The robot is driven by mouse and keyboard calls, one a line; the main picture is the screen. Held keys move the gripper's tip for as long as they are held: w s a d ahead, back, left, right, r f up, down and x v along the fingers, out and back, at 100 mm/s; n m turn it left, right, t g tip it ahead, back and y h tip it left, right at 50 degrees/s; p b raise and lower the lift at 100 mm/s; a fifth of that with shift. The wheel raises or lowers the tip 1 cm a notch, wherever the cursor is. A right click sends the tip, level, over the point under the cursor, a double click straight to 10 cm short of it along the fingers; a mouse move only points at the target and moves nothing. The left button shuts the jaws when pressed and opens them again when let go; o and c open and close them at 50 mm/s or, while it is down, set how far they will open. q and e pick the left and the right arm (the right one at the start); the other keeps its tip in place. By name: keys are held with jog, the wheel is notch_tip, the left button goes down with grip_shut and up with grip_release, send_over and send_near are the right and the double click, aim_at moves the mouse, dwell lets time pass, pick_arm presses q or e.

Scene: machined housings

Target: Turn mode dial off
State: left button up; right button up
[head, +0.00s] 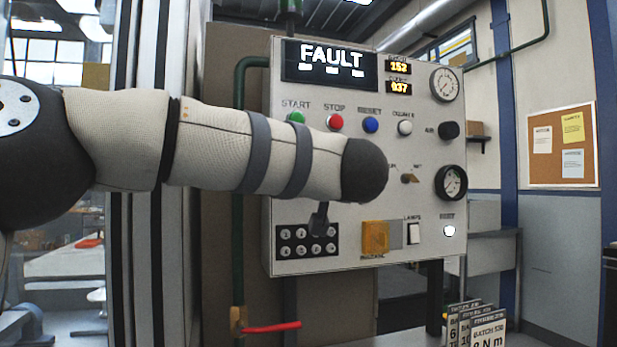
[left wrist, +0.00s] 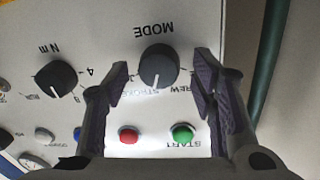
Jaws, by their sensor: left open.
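The mode dial (left wrist: 158,68) is a round black knob under the printed word MODE in the left wrist view, which shows the panel upside down. Its white pointer line points down in that picture, toward the red and green buttons. My left gripper (left wrist: 161,72) is open, with one finger on each side of the dial and a visible gap on both sides. Some labels around the dial are partly hidden by the fingers. In the head view my left arm crosses the control panel (head: 345,255) and hides the dial. My right gripper is not in view.
A second black knob (left wrist: 57,79) marked N m sits beside the mode dial. The green start button (left wrist: 182,133) and red stop button (left wrist: 129,134) are close to my fingers. The panel display (head: 330,62) reads FAULT. A green pipe (head: 238,200) runs along the panel's left.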

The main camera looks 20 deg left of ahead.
pick_arm(q)
jog(key=c, duration=1.2)
jog(key=shift+o, duration=0.2)
jog(key=shift+n, duration=0.4)
jog(key=shift+f+n+y, duration=0.15)
jog(key=shift+n+y, duration=0.3)
jog(key=shift+n, duration=4.05)
jog(key=shift+f+n+y, duration=0.1)
jog(key=shift+n+y, duration=0.35)
jog(key=shift+n, duration=4.05)
jog(key=o, duration=1.2)
jog(key=shift+c, duration=0.2)
